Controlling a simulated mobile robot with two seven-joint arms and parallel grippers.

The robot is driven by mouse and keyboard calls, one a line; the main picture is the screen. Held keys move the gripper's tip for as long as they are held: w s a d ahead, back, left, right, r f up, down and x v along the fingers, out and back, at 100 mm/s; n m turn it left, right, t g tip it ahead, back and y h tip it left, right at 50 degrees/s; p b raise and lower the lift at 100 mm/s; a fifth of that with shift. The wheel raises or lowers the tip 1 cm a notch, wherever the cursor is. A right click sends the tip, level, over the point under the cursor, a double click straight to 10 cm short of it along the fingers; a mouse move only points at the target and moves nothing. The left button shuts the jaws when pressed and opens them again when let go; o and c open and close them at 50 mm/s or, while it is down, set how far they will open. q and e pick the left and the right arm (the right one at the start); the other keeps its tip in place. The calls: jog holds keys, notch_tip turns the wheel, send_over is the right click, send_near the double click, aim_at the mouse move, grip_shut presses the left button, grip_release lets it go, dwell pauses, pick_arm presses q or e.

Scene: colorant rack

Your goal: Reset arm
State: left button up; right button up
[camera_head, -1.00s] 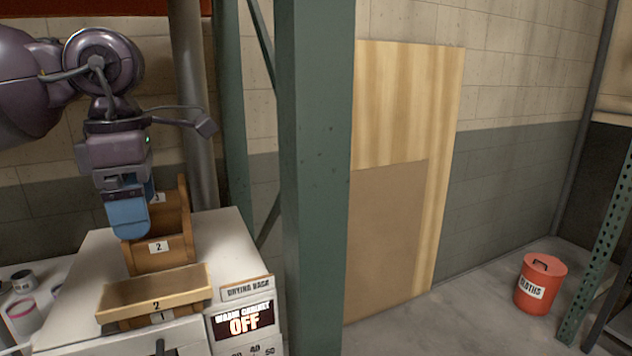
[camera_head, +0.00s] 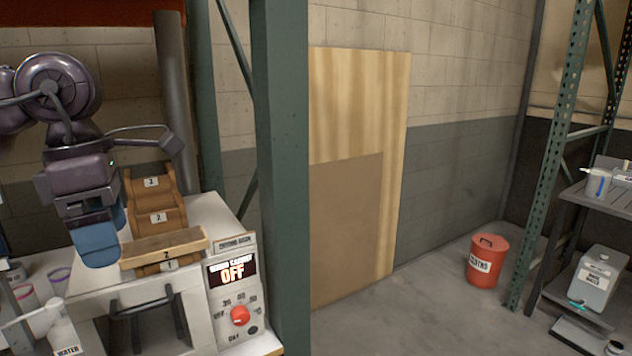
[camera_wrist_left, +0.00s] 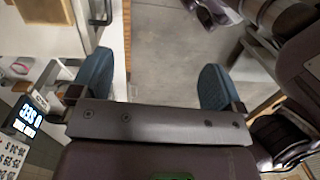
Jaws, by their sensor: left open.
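My left gripper (camera_head: 98,240) hangs at the left of the head view with its blue fingers pointing down, beside the left end of a stepped wooden rack. In the left wrist view my left gripper (camera_wrist_left: 155,78) has its two blue fingers wide apart with nothing between them. Grey floor shows through that gap. The wooden rack (camera_head: 140,190) stands on a white cabinet (camera_head: 218,215) and carries number labels. A wooden piece labelled 2 (camera_head: 150,246) lies across its front. My right gripper is in neither view.
White bottles and cups are at the lower left. A red bin (camera_head: 487,262) stands on open floor, with a shelf at right.

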pick_arm(q)
jog(key=w+d+f+n+t+h, duration=0.2)
jog(key=d+f+n+h, duration=1.15)
jog(key=d+h, duration=0.5)
jog(key=a+f+n+t+y, duration=0.6)
jog(key=a+f+n+t, duration=0.15)
jog(key=f+n, duration=0.35)
jog(key=a+f+n+t+y, duration=0.65)
jog(key=f+n+t, duration=0.2)
jog(key=n, duration=0.55)
jog(key=s+a+f+n+g+y, duration=0.3)
jog(key=s+f, duration=0.3)
jog(key=f, duration=0.2)
jog(key=s+a+f+n+g+y, duration=0.2)
jog(key=s+a+f+n+y, duration=0.2)
jog(key=s+f, duration=0.3)
notch_tip(320, 180, down, 2)
jog(key=shift+s+f+n+g, duration=0.15)
jog(key=shift+n+g, duration=0.25)
jog(key=shift+n, duration=0.35)
